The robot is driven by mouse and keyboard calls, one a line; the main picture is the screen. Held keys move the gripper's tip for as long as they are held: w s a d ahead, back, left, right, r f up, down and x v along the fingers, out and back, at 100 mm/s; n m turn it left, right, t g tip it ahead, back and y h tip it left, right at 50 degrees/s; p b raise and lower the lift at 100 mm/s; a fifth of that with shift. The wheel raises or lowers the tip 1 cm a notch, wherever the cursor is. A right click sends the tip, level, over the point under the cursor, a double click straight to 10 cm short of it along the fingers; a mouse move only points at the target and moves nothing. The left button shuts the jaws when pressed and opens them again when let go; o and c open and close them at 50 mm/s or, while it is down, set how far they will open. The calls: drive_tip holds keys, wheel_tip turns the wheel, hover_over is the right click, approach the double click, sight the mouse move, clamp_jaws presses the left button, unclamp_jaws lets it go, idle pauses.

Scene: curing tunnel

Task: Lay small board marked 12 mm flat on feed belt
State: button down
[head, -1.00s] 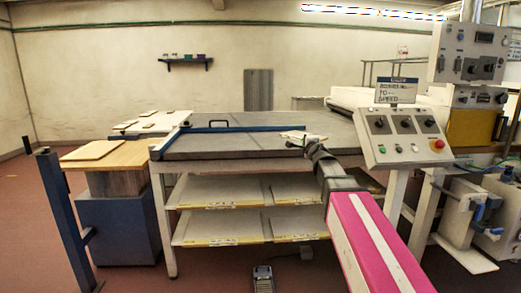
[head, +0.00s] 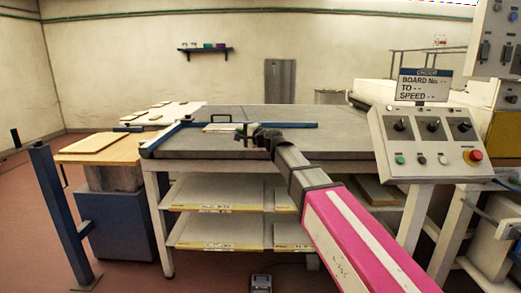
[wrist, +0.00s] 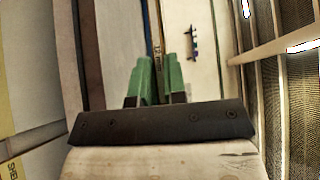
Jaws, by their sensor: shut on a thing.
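My gripper (head: 250,133) is shut on a small light-coloured board (head: 222,127) above the far left part of the grey bed. In the wrist view, my gripper's green fingers (wrist: 155,85) are close together, and the board (wrist: 157,45) shows nearly edge-on as a thin tan strip. Its marking is too small to read. The wide grey top (head: 345,142), with seams across it, looks like the feed belt. The board looks level; whether it touches the grey top I cannot tell.
A blue bar (head: 190,131) runs along the left and back of the grey top. A wooden-topped stand (head: 125,157) with a board on it is at the left. A control panel (head: 430,145) stands at the right. Shelves (head: 225,192) lie below. The right of the grey top is clear.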

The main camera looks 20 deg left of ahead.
drive_tip(key=shift+w+d+f, duration=1.2)
drive_tip(key=shift+d+f, duration=0.25)
drive_tip(key=shift+f, duration=0.35)
drive_tip(key=shift+w+d+f, duration=1.15)
drive_tip(key=shift+d+f, duration=0.35)
drive_tip(key=shift+f, duration=0.35)
drive_tip(key=shift+w+d+f, duration=1.2)
drive_tip(key=shift+d+f, duration=0.25)
drive_tip(key=shift+f, duration=0.35)
drive_tip(key=c, duration=1.2)
unclamp_jaws()
drive_tip(key=shift+f, duration=0.1)
drive_tip(key=shift+o, duration=0.2)
